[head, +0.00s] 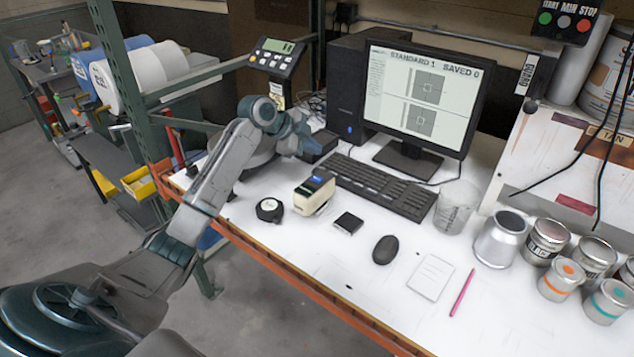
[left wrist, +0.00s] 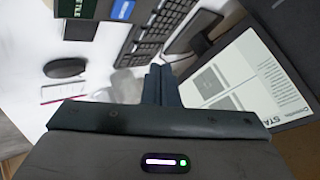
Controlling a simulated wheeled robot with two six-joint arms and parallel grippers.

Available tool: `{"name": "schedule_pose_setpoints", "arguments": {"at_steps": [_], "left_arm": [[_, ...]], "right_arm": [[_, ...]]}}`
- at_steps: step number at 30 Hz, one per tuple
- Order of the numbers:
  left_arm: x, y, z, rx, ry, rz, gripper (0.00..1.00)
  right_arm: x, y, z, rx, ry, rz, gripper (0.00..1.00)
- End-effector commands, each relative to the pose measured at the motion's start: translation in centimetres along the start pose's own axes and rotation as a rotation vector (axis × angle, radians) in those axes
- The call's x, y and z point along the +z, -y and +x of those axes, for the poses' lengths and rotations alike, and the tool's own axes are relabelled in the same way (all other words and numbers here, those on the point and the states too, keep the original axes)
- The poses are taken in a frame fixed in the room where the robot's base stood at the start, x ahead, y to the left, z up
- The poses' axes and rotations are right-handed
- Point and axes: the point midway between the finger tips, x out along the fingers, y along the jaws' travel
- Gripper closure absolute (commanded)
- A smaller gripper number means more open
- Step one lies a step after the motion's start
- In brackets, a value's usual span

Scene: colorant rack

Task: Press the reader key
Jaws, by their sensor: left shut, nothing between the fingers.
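The cream hand-held reader (head: 312,196) stands on the white bench, left of the keyboard, with a small blue screen on its top. Its key is too small to make out in the head view. My left gripper (head: 310,146) is shut and empty, above the bench behind the reader and apart from it. In the left wrist view the closed fingers (left wrist: 160,84) point toward the bench between the keyboard and the monitor. A dark panel with partly cut-off lettering shows at the top edge there; I cannot tell if it belongs to the reader. My right gripper is not in view.
The keyboard (head: 377,187), a black square (head: 348,223), a mouse (head: 385,250) and a tape measure (head: 269,210) lie around the reader. The monitor (head: 419,98) reads "STANDARD 1 SAVED 0". Cans and a clear beaker (head: 457,207) stand to the right. The front bench area is mostly free.

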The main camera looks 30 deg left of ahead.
Motion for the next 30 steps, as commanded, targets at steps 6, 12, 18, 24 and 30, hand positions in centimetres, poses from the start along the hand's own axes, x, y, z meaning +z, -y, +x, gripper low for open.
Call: {"name": "schedule_pose_setpoints", "arguments": {"at_steps": [6,12,18,24,30], "left_arm": [[1.9,-2.0,2.7,0.000,0.000,-0.001,1.00],[3.1,-3.1,4.2,0.001,0.000,-0.001,1.00],[3.5,-3.5,4.8,0.000,0.000,0.000,1.00],[3.5,-3.5,4.8,0.000,0.000,0.000,1.00],[3.5,-3.5,4.8,0.000,0.000,0.000,1.00]], "right_arm": [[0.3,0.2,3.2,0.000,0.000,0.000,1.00],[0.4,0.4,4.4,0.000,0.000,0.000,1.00],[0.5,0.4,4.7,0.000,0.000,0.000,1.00],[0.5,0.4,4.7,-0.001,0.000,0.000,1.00],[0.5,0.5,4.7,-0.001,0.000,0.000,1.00]]}}
